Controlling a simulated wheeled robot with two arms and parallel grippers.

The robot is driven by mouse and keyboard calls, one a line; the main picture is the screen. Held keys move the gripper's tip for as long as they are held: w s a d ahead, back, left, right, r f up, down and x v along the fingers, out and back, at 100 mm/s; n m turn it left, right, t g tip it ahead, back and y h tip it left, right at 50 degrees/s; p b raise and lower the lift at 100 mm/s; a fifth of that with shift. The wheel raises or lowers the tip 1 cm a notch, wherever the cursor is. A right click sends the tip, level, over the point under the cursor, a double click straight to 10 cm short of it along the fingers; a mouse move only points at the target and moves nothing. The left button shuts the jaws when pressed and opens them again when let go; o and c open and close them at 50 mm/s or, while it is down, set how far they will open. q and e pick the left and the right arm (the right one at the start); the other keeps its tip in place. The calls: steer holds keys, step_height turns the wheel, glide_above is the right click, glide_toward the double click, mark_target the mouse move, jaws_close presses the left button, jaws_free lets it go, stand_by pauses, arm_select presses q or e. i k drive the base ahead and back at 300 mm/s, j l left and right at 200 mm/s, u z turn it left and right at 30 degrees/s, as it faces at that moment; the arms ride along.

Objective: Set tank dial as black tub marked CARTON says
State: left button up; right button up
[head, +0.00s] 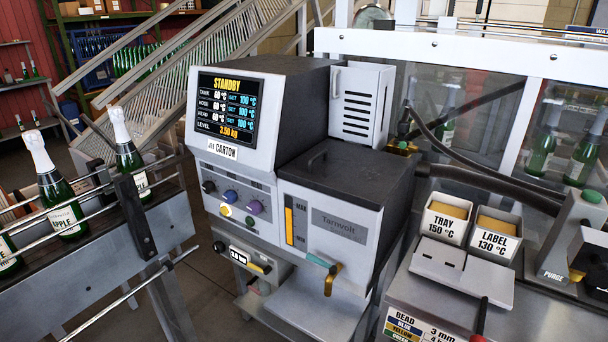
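The melt machine (300,170) stands mid-view with a lit screen (228,107). It reads STANDBY, with TANK, HOSE and HEAD each at about 60 °C and set to 100 °C, and LEVEL about 3.50 kg. A plate (222,149) below it reads CARTON. Under that is a row of small knobs: a dark one (209,186), a blue one (230,196) and a purple one (256,207). A yellow button (225,210) sits lower. Their labels are too small to read, so I cannot tell which is the tank dial. No black tub marked CARTON shows. Neither gripper is in view.
Two pale tubs with yellow contents stand at right: TRAY 150 °C (442,228) and LABEL 130 °C (493,244). A PURGE block (556,265) is beside them. A BEAD chart (416,328) is in front. Bottles (57,205) stand on a railed conveyor at left.

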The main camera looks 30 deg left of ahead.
mark_target(208, 187)
steer(key=u, duration=0.9)
